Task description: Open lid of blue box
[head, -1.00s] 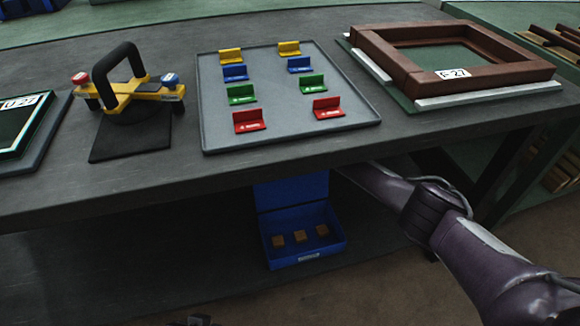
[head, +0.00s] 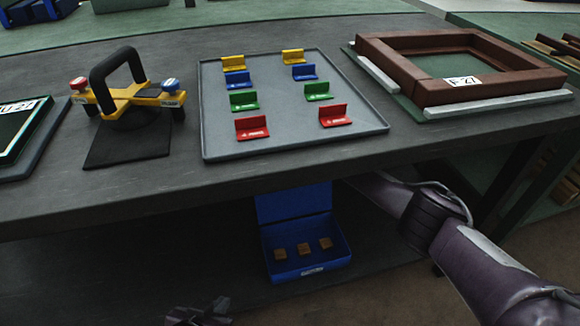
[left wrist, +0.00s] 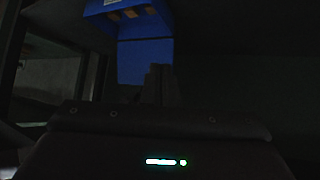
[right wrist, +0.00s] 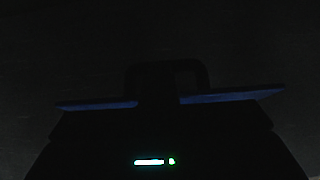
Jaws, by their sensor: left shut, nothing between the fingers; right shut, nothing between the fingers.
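The blue box (head: 312,271) sits on the lower shelf under the table, with several small brown blocks inside. Its lid (head: 296,205) stands upright at the back, open; its top is hidden by the tabletop. My left gripper (head: 205,312), dark at the bottom edge, is shut and empty, in front and left of the box. The left wrist view shows the box (left wrist: 118,27) and lid (left wrist: 145,62) beyond the shut fingers (left wrist: 158,84). My right arm reaches under the tabletop; its gripper is hidden in the head view. The right wrist view is very dark, with blue edges beside my right gripper (right wrist: 160,85).
The tabletop (head: 300,172) overhangs the box. On it are a grey tray (head: 283,143) with coloured brackets, a yellow suction tool (head: 135,97) with a black handle, and a brown frame (head: 480,91). Dark shelf space is free left of the box.

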